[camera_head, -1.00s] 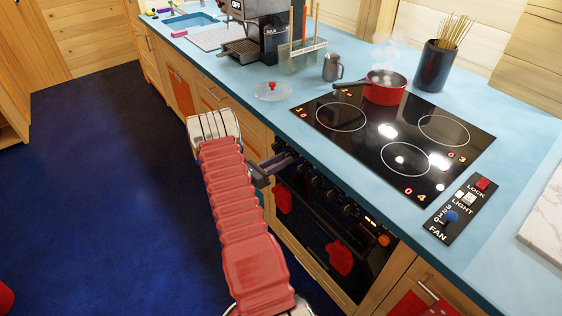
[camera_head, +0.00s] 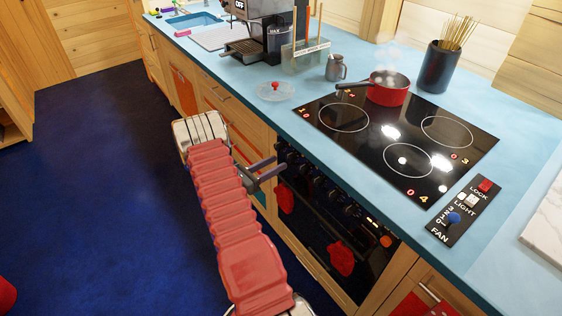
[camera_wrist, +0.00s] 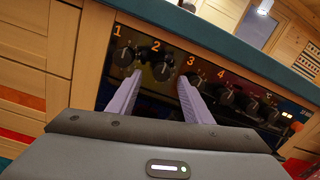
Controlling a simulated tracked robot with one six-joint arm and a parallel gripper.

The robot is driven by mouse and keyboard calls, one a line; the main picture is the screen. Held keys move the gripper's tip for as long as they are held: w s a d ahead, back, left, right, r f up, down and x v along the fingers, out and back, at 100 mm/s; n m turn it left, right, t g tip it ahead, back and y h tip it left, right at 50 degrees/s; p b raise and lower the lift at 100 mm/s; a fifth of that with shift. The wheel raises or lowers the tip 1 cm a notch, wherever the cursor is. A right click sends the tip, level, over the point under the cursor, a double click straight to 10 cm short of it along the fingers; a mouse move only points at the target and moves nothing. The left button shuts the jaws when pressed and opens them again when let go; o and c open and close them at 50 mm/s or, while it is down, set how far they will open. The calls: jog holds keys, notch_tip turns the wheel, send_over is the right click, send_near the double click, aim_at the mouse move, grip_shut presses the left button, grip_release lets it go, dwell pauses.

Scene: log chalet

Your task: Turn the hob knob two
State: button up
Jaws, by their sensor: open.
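Hob knob two (camera_wrist: 160,72) is a dark round knob on the black oven front, with an orange 2 above it in the wrist view. My gripper (camera_wrist: 157,80) is open. Its two purple-grey fingers lie either side of knob two in the picture, with the knob showing clear between the tips. In the head view my gripper (camera_head: 280,163) is a little out from the oven front, near the left end of the knob row. Which knob it faces cannot be told there.
Knob one (camera_wrist: 125,55) and knob three (camera_wrist: 195,79) sit close on either side. The blue counter edge (camera_wrist: 215,42) overhangs the knobs. The black hob (camera_head: 410,150) bears a steaming red pan (camera_head: 388,95). Blue floor (camera_head: 110,200) is free at left.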

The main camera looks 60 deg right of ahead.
jog(key=v, duration=0.9)
dwell(0.4)
